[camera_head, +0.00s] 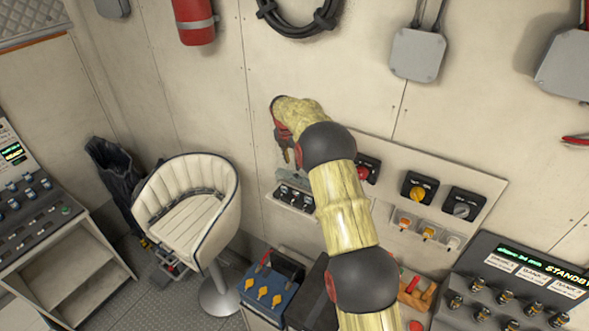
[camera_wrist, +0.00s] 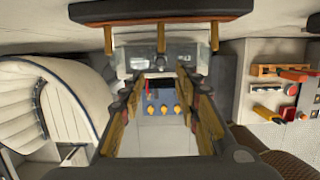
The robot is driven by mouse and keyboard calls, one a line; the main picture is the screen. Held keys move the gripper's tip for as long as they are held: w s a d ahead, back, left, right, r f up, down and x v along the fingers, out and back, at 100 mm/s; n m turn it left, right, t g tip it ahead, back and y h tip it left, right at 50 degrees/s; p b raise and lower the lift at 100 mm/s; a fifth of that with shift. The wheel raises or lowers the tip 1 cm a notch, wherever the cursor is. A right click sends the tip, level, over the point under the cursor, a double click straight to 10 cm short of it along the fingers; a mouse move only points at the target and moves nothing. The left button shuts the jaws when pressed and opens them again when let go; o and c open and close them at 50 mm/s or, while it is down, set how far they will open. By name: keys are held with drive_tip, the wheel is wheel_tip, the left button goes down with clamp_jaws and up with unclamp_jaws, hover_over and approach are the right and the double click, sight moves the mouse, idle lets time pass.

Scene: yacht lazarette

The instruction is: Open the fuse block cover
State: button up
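The fuse block (camera_head: 294,199) is low on the left end of the wall panel, with a row of dark fuses along its front. A small grey, partly see-through piece, seemingly its cover (camera_head: 288,180), shows just above the fuses. I cannot tell its exact angle. My gripper (camera_head: 287,157) is just above it, pointing down, partly hidden by my arm. In the wrist view my gripper's two fingers (camera_wrist: 160,98) are spread apart with nothing visible between them. A pale grey block, probably the fuse block (camera_wrist: 155,60), shows beyond the fingertips. Contact with the cover cannot be made out.
A blue battery (camera_head: 268,287) with yellow caps stands below the fuse block. A white chair (camera_head: 190,205) is at left. A red button (camera_head: 364,171), a yellow knob (camera_head: 418,192) and a grey knob (camera_head: 462,207) sit along the panel. A console (camera_head: 525,285) stands at right.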

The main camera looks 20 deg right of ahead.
drive_tip(key=shift+v, duration=2.05)
drive_tip(key=shift+c, duration=0.4)
